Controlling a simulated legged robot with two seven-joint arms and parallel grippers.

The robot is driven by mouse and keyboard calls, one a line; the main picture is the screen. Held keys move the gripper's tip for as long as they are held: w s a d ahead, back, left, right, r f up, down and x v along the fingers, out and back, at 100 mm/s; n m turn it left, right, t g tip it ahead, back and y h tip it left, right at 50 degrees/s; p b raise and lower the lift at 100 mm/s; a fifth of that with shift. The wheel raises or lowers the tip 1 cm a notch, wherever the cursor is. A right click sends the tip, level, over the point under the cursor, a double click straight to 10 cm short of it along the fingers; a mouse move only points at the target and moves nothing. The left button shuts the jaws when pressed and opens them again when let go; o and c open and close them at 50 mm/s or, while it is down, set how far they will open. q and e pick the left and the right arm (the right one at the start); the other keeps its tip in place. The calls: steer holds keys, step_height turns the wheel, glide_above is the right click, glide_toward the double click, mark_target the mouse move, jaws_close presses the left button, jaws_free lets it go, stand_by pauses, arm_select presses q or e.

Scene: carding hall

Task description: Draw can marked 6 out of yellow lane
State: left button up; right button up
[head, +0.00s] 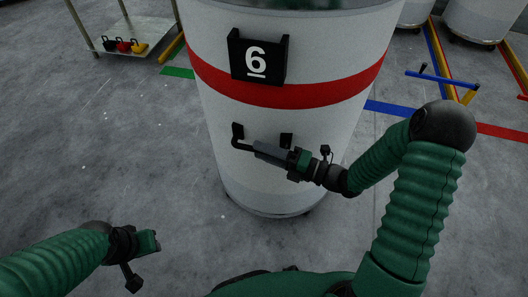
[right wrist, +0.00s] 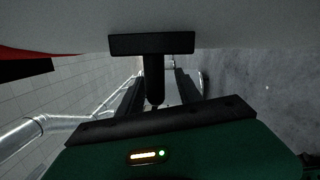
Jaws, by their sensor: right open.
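The can marked 6 (head: 225,115) is a tall white cylinder with a red band and a black number plate (head: 259,58). It stands upright in front of me. A black handle (head: 238,139) sits low on its near side; its middle is hidden by my right gripper. My right gripper (head: 258,149) is open at the handle. In the right wrist view the handle (right wrist: 153,44) reaches down between the spread fingers (right wrist: 158,88); contact cannot be told. My left gripper (head: 152,242) hangs low at the left, apart from the can; its jaws are unclear.
Yellow floor strips show at the upper left (head: 172,48) and right (head: 447,66). A blue stripe (head: 392,109) runs right of the can. A rack (head: 120,40) holds small weights. A blue bar stand (head: 441,79) and more cans are behind. The near left floor is clear.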

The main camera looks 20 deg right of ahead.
steer(key=shift+c, duration=0.2)
jaws_close()
steer(key=shift+f, duration=0.15)
stand_by(1.2)
